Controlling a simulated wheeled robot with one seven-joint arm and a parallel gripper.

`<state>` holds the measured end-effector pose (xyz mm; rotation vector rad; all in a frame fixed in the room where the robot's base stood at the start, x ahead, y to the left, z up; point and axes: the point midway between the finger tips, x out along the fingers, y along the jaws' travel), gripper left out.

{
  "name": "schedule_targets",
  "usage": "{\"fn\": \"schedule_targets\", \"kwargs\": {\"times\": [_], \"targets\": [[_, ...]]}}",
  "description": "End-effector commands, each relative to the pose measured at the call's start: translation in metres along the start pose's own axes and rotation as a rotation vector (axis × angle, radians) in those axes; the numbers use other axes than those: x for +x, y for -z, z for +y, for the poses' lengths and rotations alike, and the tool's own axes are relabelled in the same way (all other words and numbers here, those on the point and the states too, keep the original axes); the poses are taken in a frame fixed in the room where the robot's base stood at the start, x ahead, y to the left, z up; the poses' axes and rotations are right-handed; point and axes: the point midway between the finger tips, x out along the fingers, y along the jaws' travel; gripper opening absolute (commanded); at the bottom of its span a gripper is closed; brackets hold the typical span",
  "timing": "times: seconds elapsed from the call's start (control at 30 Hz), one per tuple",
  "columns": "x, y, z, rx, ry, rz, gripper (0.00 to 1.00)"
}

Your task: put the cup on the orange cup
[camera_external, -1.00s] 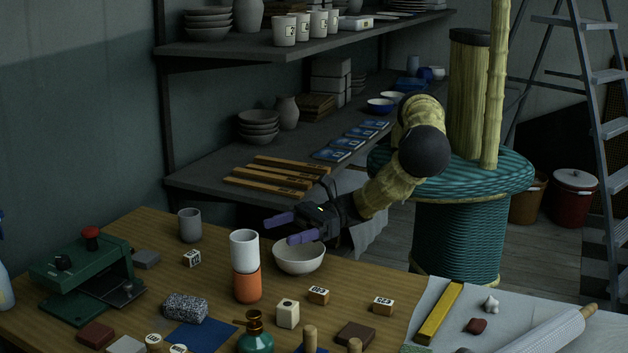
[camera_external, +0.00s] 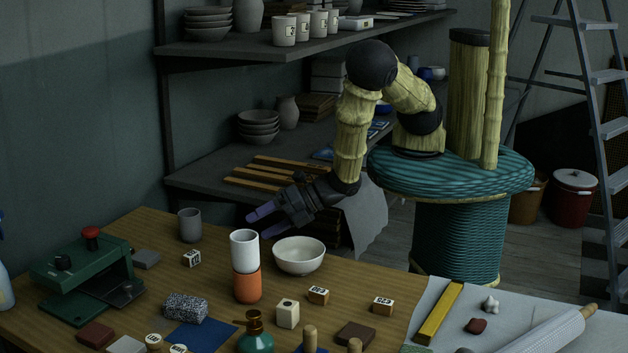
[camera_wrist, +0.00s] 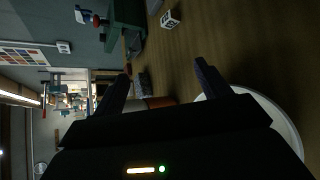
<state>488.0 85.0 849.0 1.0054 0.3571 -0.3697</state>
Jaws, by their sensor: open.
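The white cup (camera_external: 244,249) stands upright on the orange cup (camera_external: 247,286) on the wooden table. My gripper (camera_external: 257,222) is open and empty, with its purple fingers just above and behind the white cup, apart from it as far as I can tell. In the wrist view my gripper's fingers (camera_wrist: 158,84) are spread, and a part of the orange cup (camera_wrist: 160,102) shows between them, low and mostly hidden by the gripper body.
A cream bowl (camera_external: 299,256) stands right of the stacked cups; its rim also shows in the wrist view (camera_wrist: 284,117). A grey cup (camera_external: 190,225) stands behind at left. A green press (camera_external: 85,275) is at far left.

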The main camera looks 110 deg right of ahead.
Motion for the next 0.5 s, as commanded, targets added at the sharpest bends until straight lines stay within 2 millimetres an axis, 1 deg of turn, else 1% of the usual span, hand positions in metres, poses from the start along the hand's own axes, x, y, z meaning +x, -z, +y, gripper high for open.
{"fn": "schedule_targets", "kwargs": {"times": [0.03,0.1,0.27,0.37,0.5], "targets": [[-0.001,-0.007,-0.001,0.121,0.055,0.008,0.76],[-0.003,-0.012,-0.004,0.272,0.13,0.021,0.76],[-0.013,-0.023,-0.007,0.59,0.288,0.036,0.76],[-0.023,-0.031,-0.006,0.791,0.386,0.036,0.76],[-0.045,-0.046,0.0,1.079,0.532,0.02,0.76]]}}
